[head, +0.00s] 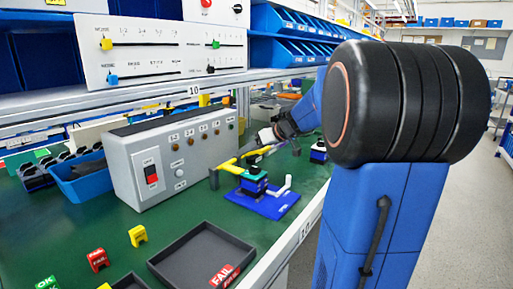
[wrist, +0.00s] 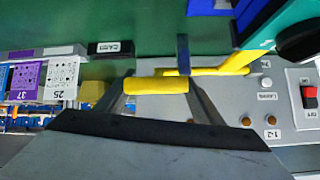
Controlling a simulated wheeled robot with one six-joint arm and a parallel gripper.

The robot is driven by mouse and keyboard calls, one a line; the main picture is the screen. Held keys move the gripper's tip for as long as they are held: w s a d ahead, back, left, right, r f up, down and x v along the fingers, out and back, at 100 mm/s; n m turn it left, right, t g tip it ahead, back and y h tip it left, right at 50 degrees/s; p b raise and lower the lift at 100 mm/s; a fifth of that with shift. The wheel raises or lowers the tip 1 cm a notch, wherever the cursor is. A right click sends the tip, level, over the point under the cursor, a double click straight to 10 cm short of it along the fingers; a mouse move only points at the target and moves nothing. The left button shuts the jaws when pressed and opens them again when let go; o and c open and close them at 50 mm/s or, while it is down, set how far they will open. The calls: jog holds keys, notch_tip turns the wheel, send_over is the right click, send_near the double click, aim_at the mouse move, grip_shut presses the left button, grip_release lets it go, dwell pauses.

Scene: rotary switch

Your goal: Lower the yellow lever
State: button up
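The yellow lever (head: 229,168) is a bent bar on the left side of a dark blue switch block, which stands on a blue base plate (head: 276,207). A white lever (head: 281,188) sticks out on the block's right. In the wrist view, the yellow lever's handle (wrist: 155,86) lies across the space between the two spread fingers of my gripper (wrist: 158,78). Firm contact cannot be told. The finger tips are partly hidden by the handle.
A grey control box (head: 170,155) with a red switch stands close to the left of the lever. A dark tray (head: 201,257) and small coloured tags lie on the green bench in front. A shelf with sliders (head: 160,52) hangs above the back.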

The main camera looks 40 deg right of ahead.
jog(key=v, duration=1.7)
jog(key=shift+s+r, duration=0.1)
jog(key=shift+s, duration=0.1)
